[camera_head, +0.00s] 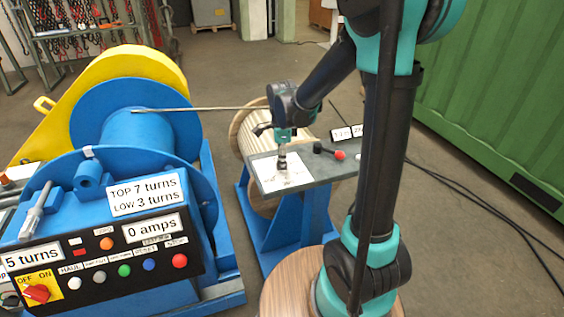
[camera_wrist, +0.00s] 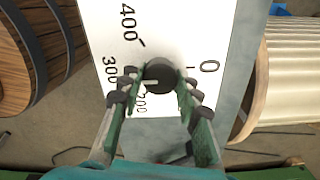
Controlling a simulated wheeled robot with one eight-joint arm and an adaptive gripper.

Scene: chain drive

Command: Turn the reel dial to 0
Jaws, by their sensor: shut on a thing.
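The reel dial's white scale plate (camera_head: 290,181) lies on the grey shelf of the blue reel stand, below my gripper (camera_head: 283,140). In the wrist view the plate (camera_wrist: 122,12) shows the marks 400, 300, 200 and 0. The dial's dark round knob (camera_wrist: 158,74) sits between my two fingers (camera_wrist: 157,88), which are shut on it from both sides. The 0 mark is to the right of the knob; 300 and 200 are to the left and lower left, partly hidden by a finger. I cannot tell where the knob points.
A red-tipped lever (camera_head: 339,155) lies on the same shelf, near a small display (camera_head: 347,132). The wooden reel (camera_head: 241,122) stands behind, joined by a rod-like line to the blue winch drum (camera_head: 120,128). A control panel (camera_head: 100,262) is at lower left. A green container (camera_head: 500,90) stands at right.

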